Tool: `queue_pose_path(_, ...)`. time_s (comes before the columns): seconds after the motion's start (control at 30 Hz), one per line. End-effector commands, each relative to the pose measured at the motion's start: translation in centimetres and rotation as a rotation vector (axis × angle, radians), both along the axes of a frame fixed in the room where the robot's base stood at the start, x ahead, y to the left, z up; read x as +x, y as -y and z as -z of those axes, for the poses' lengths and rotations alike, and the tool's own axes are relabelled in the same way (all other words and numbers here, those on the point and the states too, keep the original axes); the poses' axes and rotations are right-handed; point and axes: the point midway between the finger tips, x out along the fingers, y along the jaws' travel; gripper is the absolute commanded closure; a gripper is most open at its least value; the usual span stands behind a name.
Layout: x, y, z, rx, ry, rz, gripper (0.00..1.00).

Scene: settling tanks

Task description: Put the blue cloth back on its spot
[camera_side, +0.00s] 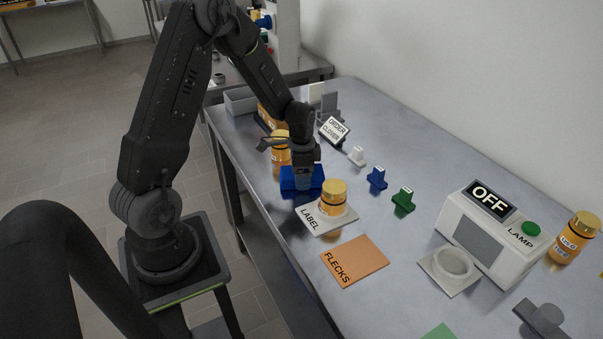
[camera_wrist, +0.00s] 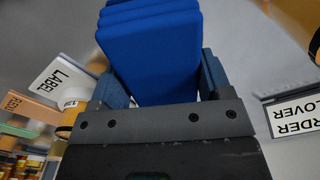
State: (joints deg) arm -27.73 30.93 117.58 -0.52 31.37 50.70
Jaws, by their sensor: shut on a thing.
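The blue cloth (camera_side: 288,184) is a folded, block-like bundle low over the table, behind the white LABEL mat. My gripper (camera_side: 303,183) points down and is shut on it. In the wrist view the cloth (camera_wrist: 150,45) fills the space between the two fingers of my gripper (camera_wrist: 155,82), its folded layers showing at the top. I cannot tell whether the cloth's underside touches the table. No spot marked for the cloth can be made out; the table right under it is hidden.
An amber jar (camera_side: 333,192) stands on the LABEL mat (camera_side: 312,220), close in front. Another amber jar (camera_side: 280,143) is just behind my gripper. White (camera_side: 357,155), blue (camera_side: 377,177) and green (camera_side: 404,199) small stands are to the right. The orange FLECKS mat (camera_side: 358,262) is bare.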

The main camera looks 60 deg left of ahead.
Motion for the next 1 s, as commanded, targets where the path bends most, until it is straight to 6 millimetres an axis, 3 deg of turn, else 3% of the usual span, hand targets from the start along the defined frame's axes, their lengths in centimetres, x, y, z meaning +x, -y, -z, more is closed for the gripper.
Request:
queue_pose_path(0.07,0.0,0.0,0.3,-0.001,-0.001,0.000,0.58)
queue_pose_path(0.1,0.0,0.0,0.3,0.000,0.000,0.000,0.27)
queue_pose_path(0.33,0.0,0.0,0.2,0.000,0.000,0.000,0.04)
queue_pose_path(0.67,0.0,0.0,-0.2,0.001,0.001,0.000,0.03)
queue_pose_path(0.77,0.1,-0.1,-1.4,0.002,0.004,0.000,0.03)
queue_pose_path(1.0,0.0,-0.1,-6.3,0.003,0.006,0.000,0.03)
